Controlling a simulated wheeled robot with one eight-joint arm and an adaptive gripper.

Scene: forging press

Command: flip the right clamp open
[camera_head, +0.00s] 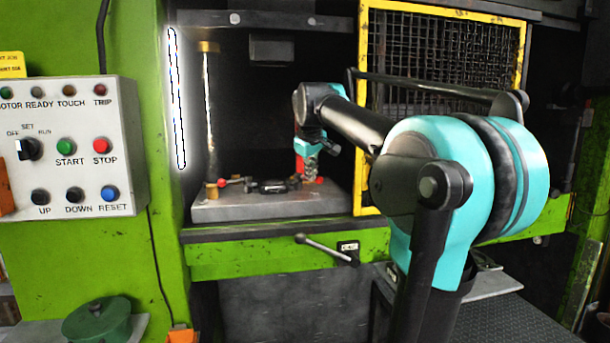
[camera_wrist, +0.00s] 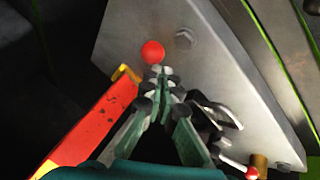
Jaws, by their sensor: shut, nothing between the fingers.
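The right clamp shows in the wrist view as a red ball knob (camera_wrist: 152,52) just beyond my fingertips, over the grey bed plate (camera_wrist: 240,85). The rest of that clamp is hidden behind my fingers, so I cannot tell how its lever lies. My gripper (camera_wrist: 160,78) is shut and empty, its tips close to the knob; I cannot tell whether they touch. In the head view my gripper (camera_head: 310,172) points down at the right side of the bed plate (camera_head: 250,208). The left clamp's red knob (camera_head: 222,182) is at the plate's left.
A dark die (camera_head: 272,186) sits mid-plate. A brass-ended post (camera_head: 208,120) stands at the left. The yellow mesh guard (camera_head: 440,55) is right of the opening; a lever (camera_head: 325,247) projects below the bed.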

